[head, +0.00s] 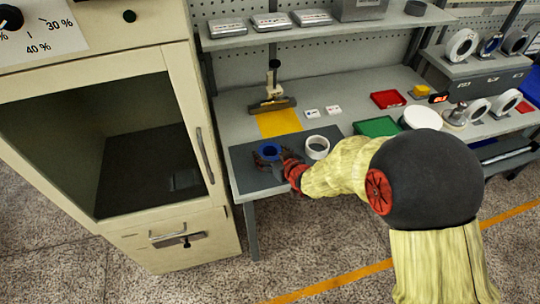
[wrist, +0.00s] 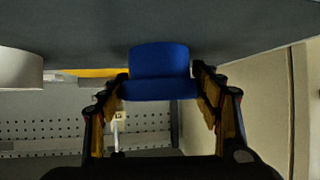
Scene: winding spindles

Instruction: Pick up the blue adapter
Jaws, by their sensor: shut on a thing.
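The blue adapter (head: 268,151) is a short ring-shaped piece at the front left of the workbench, over the dark mat (head: 246,172). In the wrist view the blue adapter (wrist: 160,72) sits between my fingers, with its wider flange toward the camera. My gripper (head: 282,163) reaches in from the right and is shut on the adapter. In the wrist view my gripper (wrist: 160,85) has one finger on each side of it. I cannot tell whether the adapter touches the mat.
A white ring (head: 317,147) stands close to the right of my gripper. A yellow mat (head: 280,122) with an upright tool (head: 272,90) lies behind. A green tray (head: 377,127) and a red tray (head: 388,99) are further right. A cream cabinet (head: 190,110) stands close on the left.

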